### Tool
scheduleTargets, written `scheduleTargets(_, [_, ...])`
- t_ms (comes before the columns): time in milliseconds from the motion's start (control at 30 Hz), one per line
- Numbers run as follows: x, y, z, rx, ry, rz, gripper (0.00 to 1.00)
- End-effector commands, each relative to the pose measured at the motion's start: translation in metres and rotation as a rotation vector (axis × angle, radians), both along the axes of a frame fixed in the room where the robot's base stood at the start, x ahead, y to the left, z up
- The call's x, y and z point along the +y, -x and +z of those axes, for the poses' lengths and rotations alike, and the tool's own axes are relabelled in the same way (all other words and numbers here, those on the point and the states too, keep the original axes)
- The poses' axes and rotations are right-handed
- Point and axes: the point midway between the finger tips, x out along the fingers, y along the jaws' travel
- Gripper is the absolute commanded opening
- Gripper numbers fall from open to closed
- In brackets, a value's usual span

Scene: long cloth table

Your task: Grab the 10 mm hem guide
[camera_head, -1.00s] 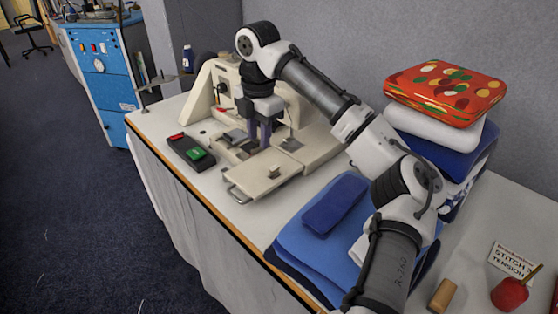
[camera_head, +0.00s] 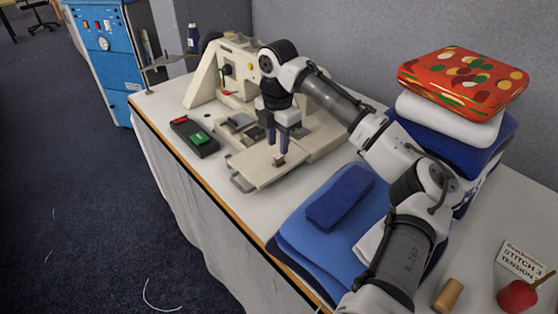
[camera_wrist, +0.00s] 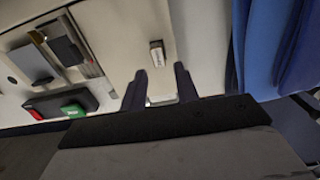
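A small pale block with a label on its top, which I take for the hem guide (camera_wrist: 157,50), sits on the cream machine bed in the wrist view. Its marking is too small to read. My gripper (camera_wrist: 161,80) is open and empty, its two dark fingers apart. In the wrist view the block lies just beyond the fingertips, roughly in line with the gap between them. In the head view my gripper (camera_head: 278,142) points down over the front part of the bed.
The cream sewing machine (camera_head: 207,88) stands behind my gripper. A dark tray with red and green pieces (camera_head: 195,138) is to its left. Folded blue cloth (camera_head: 305,233) lies close on the right. A pile with a patterned red-orange top (camera_head: 463,84) stands further right.

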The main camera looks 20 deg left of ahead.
Motion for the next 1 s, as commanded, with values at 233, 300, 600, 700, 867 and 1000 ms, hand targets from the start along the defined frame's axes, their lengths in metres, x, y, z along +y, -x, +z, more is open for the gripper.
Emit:
scheduleTargets(233, [-0.002,-0.005,-0.035,0.001,0.002,-0.001,0.31])
scheduleTargets(300, [-0.002,-0.005,-0.041,-0.001,0.001,-0.001,0.31])
scheduleTargets(600, [-0.002,-0.005,-0.046,-0.001,0.001,0.000,0.28])
scheduleTargets(700, [-0.002,-0.005,-0.046,0.000,0.000,-0.001,0.15])
scheduleTargets(867, [-0.002,-0.005,-0.046,0.000,0.000,-0.001,0.00])
scheduleTargets(1000, [-0.002,-0.005,-0.046,0.000,0.000,-0.001,0.00])
